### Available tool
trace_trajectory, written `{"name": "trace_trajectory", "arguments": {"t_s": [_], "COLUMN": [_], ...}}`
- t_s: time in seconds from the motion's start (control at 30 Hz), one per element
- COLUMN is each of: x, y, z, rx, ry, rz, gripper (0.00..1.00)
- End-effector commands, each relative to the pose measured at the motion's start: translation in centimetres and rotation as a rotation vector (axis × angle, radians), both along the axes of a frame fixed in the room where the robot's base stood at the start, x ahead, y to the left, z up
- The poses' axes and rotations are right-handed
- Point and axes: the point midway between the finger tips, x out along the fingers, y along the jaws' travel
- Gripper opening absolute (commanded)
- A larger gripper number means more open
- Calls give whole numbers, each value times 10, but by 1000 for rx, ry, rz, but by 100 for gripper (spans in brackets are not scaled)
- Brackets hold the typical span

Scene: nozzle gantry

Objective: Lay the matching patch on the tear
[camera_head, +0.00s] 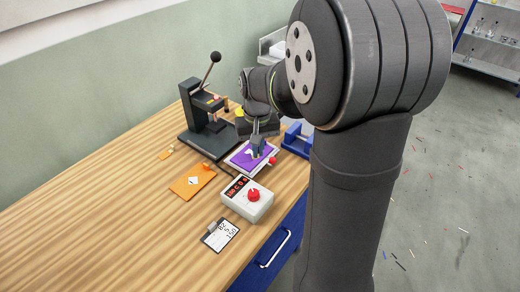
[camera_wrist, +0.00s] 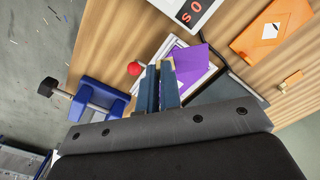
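A purple cloth (camera_head: 239,162) lies on a pale plate (camera_head: 262,166) with a red knob at its edge. A white mark shows on the cloth in the head view. The purple cloth (camera_wrist: 199,62) also shows in the wrist view, just right of my fingers. My gripper (camera_head: 257,152) points down over the cloth, its blue fingers close together. In the wrist view my gripper (camera_wrist: 160,68) shows little gap between the fingers; whether a thin patch is between them is hidden. An orange cloth (camera_head: 186,187) with a white mark lies left on the table, and a small orange piece (camera_head: 165,155) lies beyond it.
A black lever press (camera_head: 198,137) stands behind the plate. A white control box (camera_head: 236,198) with a red button and display stands in front. A number card (camera_head: 222,235) lies near the table edge. A blue holder (camera_head: 297,142) stands right of the plate. The table's left side is clear.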

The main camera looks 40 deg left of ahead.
Motion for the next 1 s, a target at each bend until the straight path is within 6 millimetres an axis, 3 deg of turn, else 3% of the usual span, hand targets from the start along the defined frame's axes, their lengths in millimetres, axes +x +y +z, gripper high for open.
{"name": "trace_trajectory", "arguments": {"t_s": [1.0], "x": [8], "y": [43], "z": [-8], "rx": [0], "ry": [-1], "rz": [-1606], "gripper": [0]}}
